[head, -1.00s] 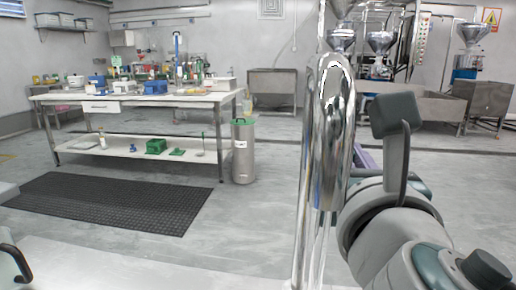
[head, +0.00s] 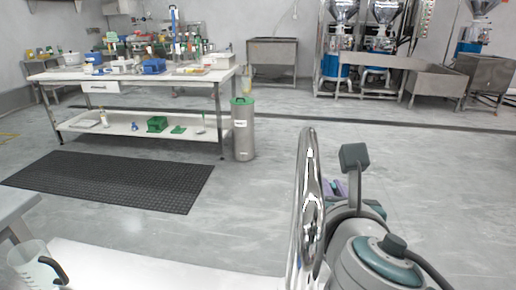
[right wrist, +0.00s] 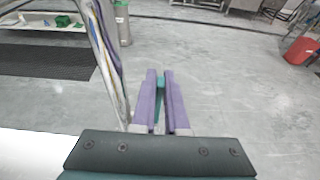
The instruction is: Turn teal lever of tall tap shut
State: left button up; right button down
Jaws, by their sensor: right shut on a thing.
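The tall tap is a shiny chrome pipe (head: 309,200) that stands upright right of centre in the head view. It also shows as a curved chrome pipe (right wrist: 106,55) at the upper left of the right wrist view. My right gripper (right wrist: 160,78) has purple fingers, shut on the narrow teal lever (right wrist: 160,88). In the head view my right gripper (head: 338,188) is beside the tap on its right, mostly hidden by my own arm. The joint between lever and tap is not clear. My left gripper is not in view.
A clear jug with a black handle (head: 34,268) stands at the lower left. A white surface (head: 150,275) runs along the bottom. A cluttered workbench (head: 150,85), a steel bin with a green lid (head: 243,130) and a black floor mat (head: 110,180) are farther off.

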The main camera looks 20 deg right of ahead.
jog(key=c, duration=0.9)
grip_release()
jog(key=shift+c, duration=0.2)
